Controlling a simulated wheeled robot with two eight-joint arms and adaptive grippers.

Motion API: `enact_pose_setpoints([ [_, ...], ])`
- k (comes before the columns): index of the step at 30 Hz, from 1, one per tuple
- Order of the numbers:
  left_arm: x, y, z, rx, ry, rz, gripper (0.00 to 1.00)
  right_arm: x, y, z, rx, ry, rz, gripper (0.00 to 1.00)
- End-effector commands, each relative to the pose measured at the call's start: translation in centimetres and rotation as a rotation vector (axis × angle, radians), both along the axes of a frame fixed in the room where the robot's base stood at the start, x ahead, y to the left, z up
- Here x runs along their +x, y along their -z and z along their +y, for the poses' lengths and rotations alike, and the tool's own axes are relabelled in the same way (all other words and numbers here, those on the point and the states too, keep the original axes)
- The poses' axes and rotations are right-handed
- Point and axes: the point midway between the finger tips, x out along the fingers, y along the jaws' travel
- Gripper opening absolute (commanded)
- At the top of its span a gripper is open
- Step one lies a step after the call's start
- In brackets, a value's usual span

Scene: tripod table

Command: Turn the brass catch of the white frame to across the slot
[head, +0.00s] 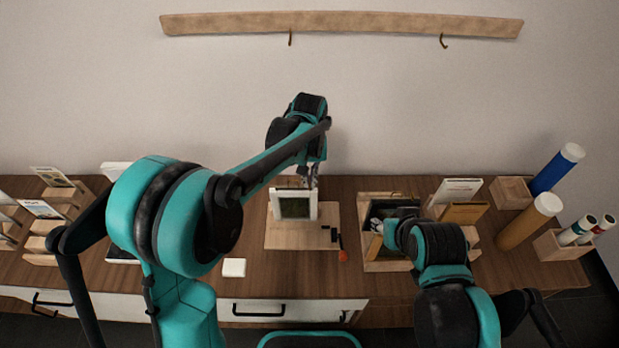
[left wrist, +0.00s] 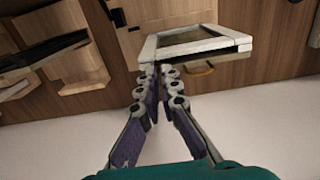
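The white frame (head: 296,205) stands upright on a light wooden board (head: 290,238) in the middle of the table, with a dark green panel inside it. It also shows in the left wrist view (left wrist: 197,42). A small curved brass-coloured piece (left wrist: 198,70), seemingly the catch, shows by the frame's near edge there. My left gripper (head: 309,178) is above and behind the frame's top right. In the left wrist view its fingertips (left wrist: 161,72) are a narrow gap apart, with nothing seen between them, left of the brass piece. My right gripper (head: 376,222) is mostly hidden by its arm.
An open wooden box (head: 371,258) stands right of the board, under my right gripper. Small black pieces and a red-handled tool (head: 343,256) lie at the board's right. A white square (head: 234,267) lies front left. Holders with cards and tubes fill both sides.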

Motion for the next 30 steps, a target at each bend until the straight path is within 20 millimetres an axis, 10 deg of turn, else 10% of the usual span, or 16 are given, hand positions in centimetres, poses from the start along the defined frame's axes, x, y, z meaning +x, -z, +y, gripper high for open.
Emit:
enact_pose_setpoints([
  [11, 0.01, -0.01, 0.00, 0.000, -0.005, 0.000, 0.00, 0.00, 0.00, 0.00, 0.000, 0.000, 0.000, 0.40],
  [14, 0.01, -0.01, 0.00, 0.000, -0.004, 0.000, 0.25, 0.00, 0.00, 0.00, 0.000, 0.000, 0.000, 0.40],
  [30, 0.01, 0.01, 0.02, 0.000, 0.007, 0.000, 0.25, 0.00, 0.01, 0.00, 0.000, 0.000, 0.000, 0.40],
])
